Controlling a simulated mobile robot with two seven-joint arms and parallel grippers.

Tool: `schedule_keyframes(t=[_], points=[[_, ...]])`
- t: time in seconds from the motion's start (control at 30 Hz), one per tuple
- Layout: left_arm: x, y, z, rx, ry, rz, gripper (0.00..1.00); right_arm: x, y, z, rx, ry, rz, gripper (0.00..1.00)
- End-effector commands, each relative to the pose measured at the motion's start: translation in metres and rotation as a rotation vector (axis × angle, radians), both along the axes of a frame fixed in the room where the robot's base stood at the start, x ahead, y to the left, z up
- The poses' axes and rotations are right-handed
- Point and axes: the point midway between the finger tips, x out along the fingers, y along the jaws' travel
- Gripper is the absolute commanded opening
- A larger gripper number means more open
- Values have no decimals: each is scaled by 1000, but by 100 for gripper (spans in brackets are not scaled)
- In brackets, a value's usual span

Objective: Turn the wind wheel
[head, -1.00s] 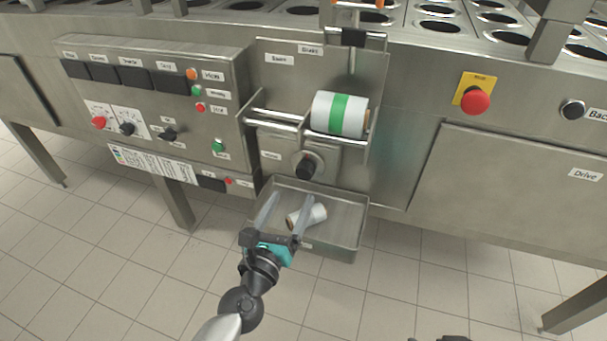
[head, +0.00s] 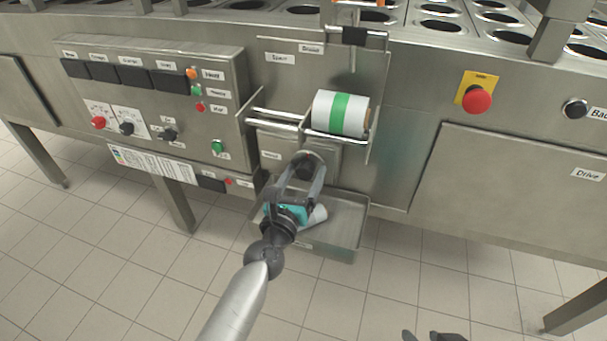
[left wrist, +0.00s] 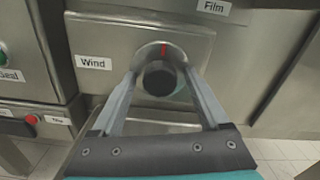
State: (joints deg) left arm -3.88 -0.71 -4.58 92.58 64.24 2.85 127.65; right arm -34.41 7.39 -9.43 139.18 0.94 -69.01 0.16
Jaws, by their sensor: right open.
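The wind wheel, a dark round knob (left wrist: 160,78) on a round metal base with a red mark at its top, sits on a steel plate labelled "Wind". It also shows in the head view (head: 309,163), partly covered by my gripper. My left gripper (head: 307,170) has one finger on each side of the knob; in the left wrist view (left wrist: 161,75) a small gap seems to show at both sides, so it looks open around the knob. My right gripper (head: 425,337) just enters at the bottom edge, open and away from the machine.
A film roll with a green band (head: 340,113) rests on bars above the wheel. A metal tray (head: 345,225) with a small roll (head: 318,215) lies below, behind my left gripper. A control panel (head: 140,80) is at left, a red stop button (head: 477,99) at right.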

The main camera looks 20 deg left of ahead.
Motion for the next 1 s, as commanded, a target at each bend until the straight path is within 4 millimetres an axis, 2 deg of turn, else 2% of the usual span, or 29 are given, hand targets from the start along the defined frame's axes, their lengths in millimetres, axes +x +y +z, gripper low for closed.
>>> schedule_keyframes(t=[0.07,0.67,1.0], points=[[0,0,0,0,0,0,69,0,0,0,0,1,0,45],[0,0,0,1,0,0,1,0,0,0,-1,2,1,45],[0,0,0,27,-1,0,0,-1,0,0,-3,5,1,45]])
